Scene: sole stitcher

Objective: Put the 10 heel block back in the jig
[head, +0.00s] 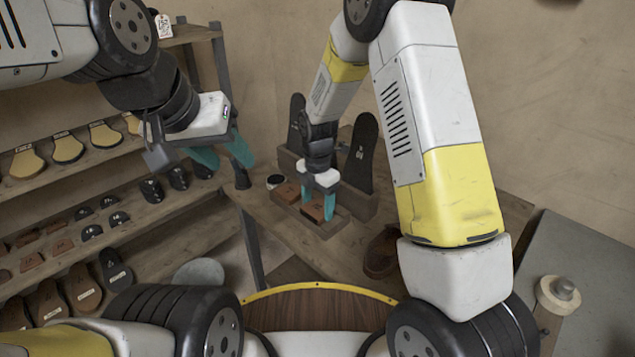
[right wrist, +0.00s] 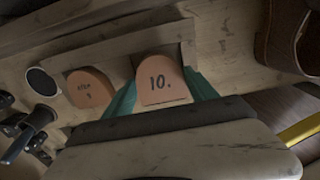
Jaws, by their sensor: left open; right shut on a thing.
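The brown heel block marked 10 (right wrist: 162,86) is between the teal fingers of my right gripper (head: 318,207). In the head view the held block (head: 316,213) is at the right part of the wooden jig (head: 337,229). The jig's wall (right wrist: 130,50) also shows behind the block in the right wrist view. I cannot tell whether the block rests on the jig's floor or is slightly above it. A second brown heel block (right wrist: 90,92) sits to its left in the jig. My left gripper (head: 222,158) is open and empty, away to the left.
Dark sole shapes (head: 361,155) stand upright behind the jig. A small round dark-topped pot (head: 275,181) is at the jig's left, and a brown shoe (head: 382,252) lies to its right. Shelves with soles and heel pieces (head: 68,149) fill the left side.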

